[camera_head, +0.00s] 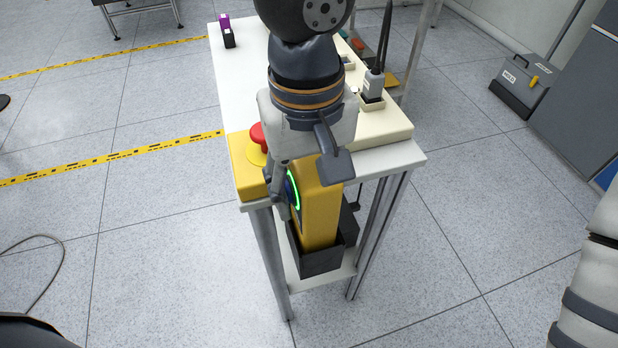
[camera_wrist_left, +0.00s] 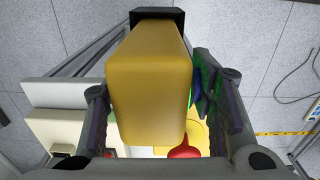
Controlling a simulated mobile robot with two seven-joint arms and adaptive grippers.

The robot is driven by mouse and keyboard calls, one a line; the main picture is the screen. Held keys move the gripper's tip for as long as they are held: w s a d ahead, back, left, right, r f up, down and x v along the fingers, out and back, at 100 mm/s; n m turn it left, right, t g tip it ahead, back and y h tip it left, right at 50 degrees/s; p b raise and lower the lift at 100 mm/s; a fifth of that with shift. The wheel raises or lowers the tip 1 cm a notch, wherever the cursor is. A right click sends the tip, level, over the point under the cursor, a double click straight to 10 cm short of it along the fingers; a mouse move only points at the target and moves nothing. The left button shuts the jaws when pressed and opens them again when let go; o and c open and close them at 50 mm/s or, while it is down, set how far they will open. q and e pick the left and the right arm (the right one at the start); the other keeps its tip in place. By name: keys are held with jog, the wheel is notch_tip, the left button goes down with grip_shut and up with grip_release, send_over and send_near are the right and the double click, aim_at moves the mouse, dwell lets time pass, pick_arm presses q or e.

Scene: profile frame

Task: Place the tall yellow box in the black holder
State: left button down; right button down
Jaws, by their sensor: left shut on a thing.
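The tall yellow box (camera_head: 318,215) stands about upright at the front end of the white table. Its lower end appears to be inside the black holder (camera_head: 320,262), whose front wall hides the bottom; I cannot tell whether it rests on the floor of the holder. My left gripper (camera_head: 308,180) is shut on the upper part of the box from above. In the left wrist view, the box (camera_wrist_left: 150,85) fills the space between the fingers, and the dark holder (camera_wrist_left: 160,14) shows at its far end. My right gripper is not in view.
A red emergency button (camera_head: 258,134) on a yellow base stands close to the left of my gripper. A cream fixture (camera_head: 385,128) with a grey-white device (camera_head: 374,84) lies to the right. Table legs flank the holder. The floor around is open.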

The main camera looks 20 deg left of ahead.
pick_arm(q)
jog(key=shift+f, duration=0.25)
jog(key=c, duration=0.6)
grip_release()
notch_tip(320, 180, up, 12)
jog(key=shift+a, duration=0.1)
jog(key=shift+s, duration=0.1)
